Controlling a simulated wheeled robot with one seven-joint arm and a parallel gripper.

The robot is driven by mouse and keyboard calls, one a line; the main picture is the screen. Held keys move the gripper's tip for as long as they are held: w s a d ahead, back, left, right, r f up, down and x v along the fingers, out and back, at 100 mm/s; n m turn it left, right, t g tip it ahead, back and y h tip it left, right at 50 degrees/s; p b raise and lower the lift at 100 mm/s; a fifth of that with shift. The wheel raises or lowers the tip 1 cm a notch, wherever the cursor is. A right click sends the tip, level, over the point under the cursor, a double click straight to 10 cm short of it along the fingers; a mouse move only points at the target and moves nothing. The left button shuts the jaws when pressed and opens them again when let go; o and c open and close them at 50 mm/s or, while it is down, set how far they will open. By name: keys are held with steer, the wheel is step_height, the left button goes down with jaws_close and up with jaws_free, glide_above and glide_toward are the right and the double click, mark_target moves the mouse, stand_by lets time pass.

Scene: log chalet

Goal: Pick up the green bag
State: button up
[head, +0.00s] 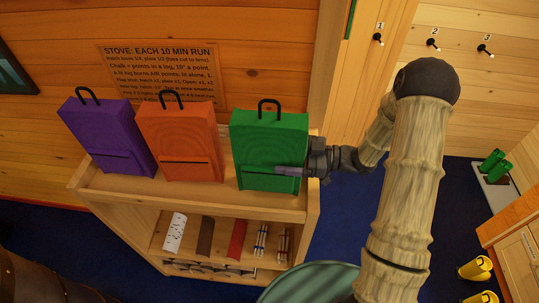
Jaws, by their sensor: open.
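The green bag (268,140) stands upright on the right end of the wooden shelf's top (190,190), with a black loop handle on its top. My gripper (284,171) reaches in from the right, level with the bag's lower right part. A finger overlaps the bag's lower front in the picture. The jaws are open. The far finger is not clearly visible, and I cannot tell whether the gripper touches the bag.
An orange bag (182,140) and a purple bag (108,136) stand left of the green bag. Several small items, including a red one (236,238), lie on the lower shelf. A round green thing (310,284) is in front. Green boots (492,161) stand at the right.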

mark_target(289, 127)
steer(key=c, duration=1.5)
steer(key=shift+o, duration=0.2)
steer(key=shift+r, duration=0.15)
step_height(289, 127, up, 10)
steer(key=shift+f+b, duration=0.1)
steer(key=shift+b, duration=1.1)
